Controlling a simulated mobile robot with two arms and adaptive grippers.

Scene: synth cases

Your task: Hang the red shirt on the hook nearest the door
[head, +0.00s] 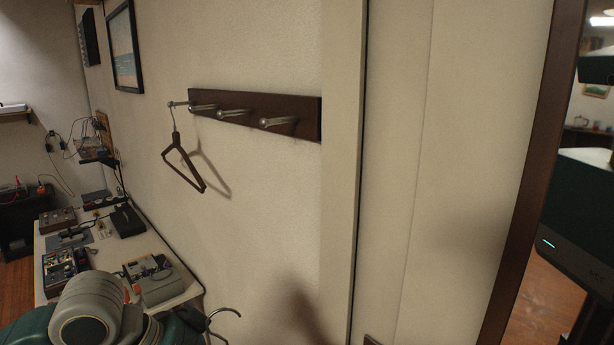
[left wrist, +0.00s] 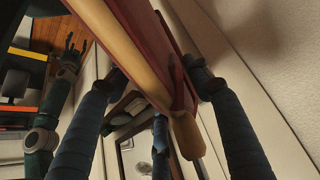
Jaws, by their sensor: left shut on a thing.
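A dark wooden rack (head: 306,118) with several metal pegs is fixed to the wall. An empty brown hanger (head: 188,168) hangs from its leftmost peg. The rightmost peg (head: 278,121), nearest the door-like white panel (head: 455,170), is bare. In the left wrist view my left gripper (left wrist: 158,95) is shut on a wooden hanger (left wrist: 130,55) with red cloth (left wrist: 172,55), the red shirt, along it.
A bench (head: 185,290) with several electronic boxes stands at the lower left. A framed picture (head: 125,45) hangs left of the rack. A pale vertical trim (head: 358,170) and a brown frame (head: 530,180) stand at the right. The wall below the rack is clear.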

